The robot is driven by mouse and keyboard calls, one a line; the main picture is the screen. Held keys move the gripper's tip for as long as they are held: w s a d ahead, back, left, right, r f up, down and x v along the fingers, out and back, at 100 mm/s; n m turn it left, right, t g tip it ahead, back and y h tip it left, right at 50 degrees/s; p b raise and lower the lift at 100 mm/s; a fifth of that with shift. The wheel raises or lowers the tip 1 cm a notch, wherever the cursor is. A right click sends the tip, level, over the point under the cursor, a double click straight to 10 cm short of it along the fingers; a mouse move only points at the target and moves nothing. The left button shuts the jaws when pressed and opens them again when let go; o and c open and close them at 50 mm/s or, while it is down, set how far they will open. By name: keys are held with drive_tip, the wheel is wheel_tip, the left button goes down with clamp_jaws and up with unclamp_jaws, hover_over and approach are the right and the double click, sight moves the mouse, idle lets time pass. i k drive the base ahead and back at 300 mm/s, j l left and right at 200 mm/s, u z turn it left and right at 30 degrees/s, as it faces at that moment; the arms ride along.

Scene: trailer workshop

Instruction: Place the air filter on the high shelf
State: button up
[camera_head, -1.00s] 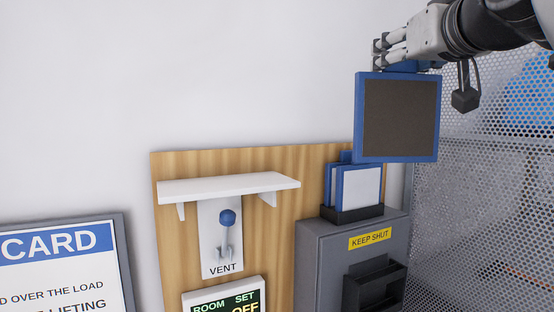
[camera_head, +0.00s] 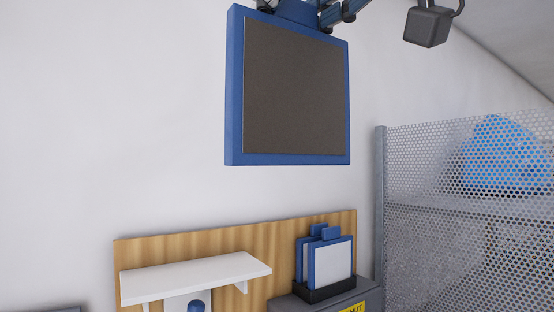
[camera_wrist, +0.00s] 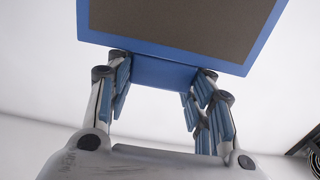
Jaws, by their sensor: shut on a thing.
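The air filter (camera_head: 292,85) is a blue square frame with a dark grey-brown face. It hangs upright in the air in the head view, above the wooden board, with its face turned toward the camera. My gripper (camera_wrist: 152,72) is shut on a blue block at the filter's edge in the wrist view. In the head view only part of my gripper shows at the top edge. The white shelf (camera_head: 195,277) is on the wooden board at lower left, below the filter and apart from it. Its top looks bare.
A dark holder (camera_head: 330,288) with several blue-framed white panels stands on a grey cabinet (camera_head: 310,303) right of the shelf. A perforated metal screen (camera_head: 450,230) is at the right, with a blue thing behind it. The wall (camera_head: 110,110) around the filter is clear.

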sight(211, 265)
drive_tip(key=i+j, duration=0.75)
drive_tip(key=k, duration=0.85)
